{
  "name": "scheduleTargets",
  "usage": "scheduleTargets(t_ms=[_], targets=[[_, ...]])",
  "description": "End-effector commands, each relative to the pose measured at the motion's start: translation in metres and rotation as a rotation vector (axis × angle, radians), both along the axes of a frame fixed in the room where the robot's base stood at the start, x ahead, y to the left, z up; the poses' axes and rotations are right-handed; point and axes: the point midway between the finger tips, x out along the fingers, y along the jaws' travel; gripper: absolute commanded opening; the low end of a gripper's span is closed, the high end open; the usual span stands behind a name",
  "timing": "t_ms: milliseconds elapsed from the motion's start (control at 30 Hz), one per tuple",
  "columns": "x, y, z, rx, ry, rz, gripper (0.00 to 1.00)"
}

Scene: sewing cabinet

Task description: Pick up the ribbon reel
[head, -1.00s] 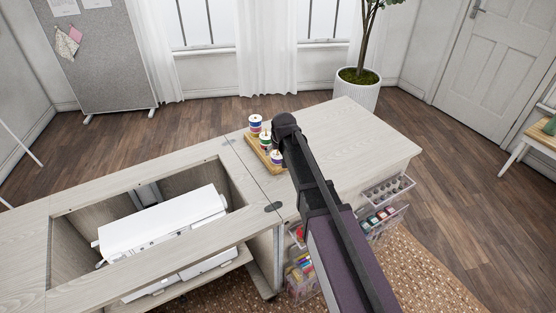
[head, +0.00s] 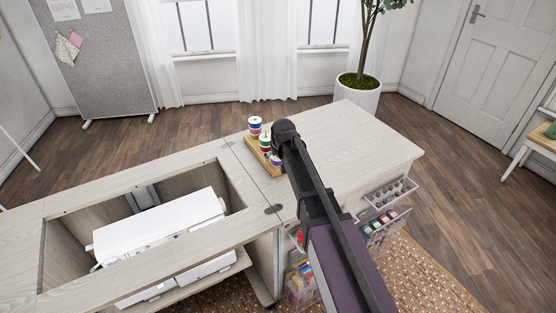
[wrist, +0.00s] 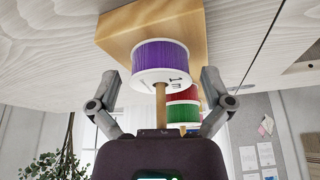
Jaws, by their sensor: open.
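A purple ribbon reel (wrist: 160,58) with white flanges sits on a wooden peg of a wooden stand (wrist: 125,25), seen large in the wrist view, which looks turned over. Red (wrist: 182,93) and green (wrist: 182,112) reels show behind it. In the head view the stand (head: 252,150) is on the cabinet top, with the purple reel (head: 276,160) at its near end, partly behind my arm. My gripper (wrist: 160,79) is open and empty, its two fingers apart on either side of the purple reel. In the head view my arm hides the fingers.
The cabinet top (head: 350,135) is clear to the right of the stand. To the left is an open well with a white sewing machine (head: 160,222). Clear trays of supplies (head: 385,222) stick out at the right front. A potted tree (head: 357,95) stands behind.

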Motion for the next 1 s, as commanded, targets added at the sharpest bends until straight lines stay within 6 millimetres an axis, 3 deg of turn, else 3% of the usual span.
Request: scheduleTargets(t_ms=[133, 333, 1000], targets=[[0.0, 0.0, 0.0, 0.0, 0.0, 0.0, 0.97], [0.0, 0.0, 0.0, 0.0, 0.0, 0.0, 0.4], [0.0, 0.0, 0.01, 0.0, 0.0, 0.001, 0.39]])
